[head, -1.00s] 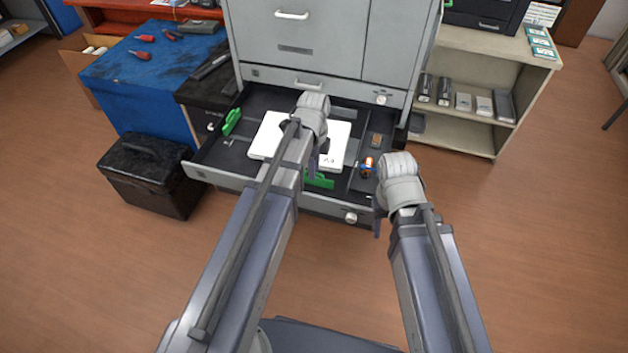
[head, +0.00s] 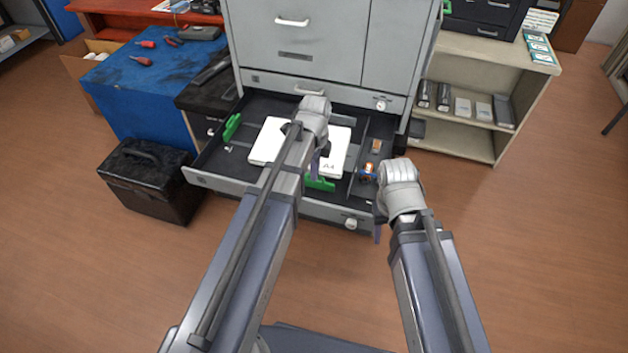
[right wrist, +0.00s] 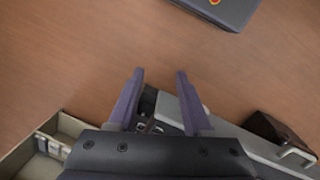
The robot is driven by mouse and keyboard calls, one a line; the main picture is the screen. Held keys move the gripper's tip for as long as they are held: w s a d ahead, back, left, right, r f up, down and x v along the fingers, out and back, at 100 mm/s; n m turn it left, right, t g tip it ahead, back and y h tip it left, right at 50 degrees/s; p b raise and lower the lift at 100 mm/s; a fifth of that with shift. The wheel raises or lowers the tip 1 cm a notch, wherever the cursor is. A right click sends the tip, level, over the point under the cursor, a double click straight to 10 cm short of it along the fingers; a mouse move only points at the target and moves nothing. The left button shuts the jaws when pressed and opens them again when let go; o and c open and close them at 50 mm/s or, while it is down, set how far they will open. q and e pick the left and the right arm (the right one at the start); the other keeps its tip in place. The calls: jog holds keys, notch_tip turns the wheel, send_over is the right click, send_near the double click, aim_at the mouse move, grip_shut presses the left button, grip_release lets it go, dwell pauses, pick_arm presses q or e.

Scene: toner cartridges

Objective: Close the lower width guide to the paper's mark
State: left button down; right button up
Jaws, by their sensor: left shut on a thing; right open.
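The lower width guide is a green piece (head: 321,184) in the open drawer (head: 215,180), at the near edge of the paper stack. Another green guide (head: 232,126) stands at the drawer's left side. My right gripper (head: 377,222) is open and empty off the drawer's right front; its fingers show in the right wrist view (right wrist: 158,80).
Small orange and blue items (head: 368,171) lie in the drawer's right compartment. The grey cabinet (head: 300,40) rises behind. A black case (head: 150,180) stands on the floor left, beside a blue table (head: 130,95). Shelves (head: 480,140) stand right. The floor at right is clear.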

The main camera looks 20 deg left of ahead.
pick_arm(q)
jog(key=shift+w, duration=2.45)
jog(key=shift+w+d, duration=0.1)
jog(key=shift+w, duration=1.05)
jog(key=c, duration=1.1)
grip_release()
notch_tip(320, 180, up, 7)
jog(key=p, duration=0.7)
jog(key=shift+s, duration=0.1)
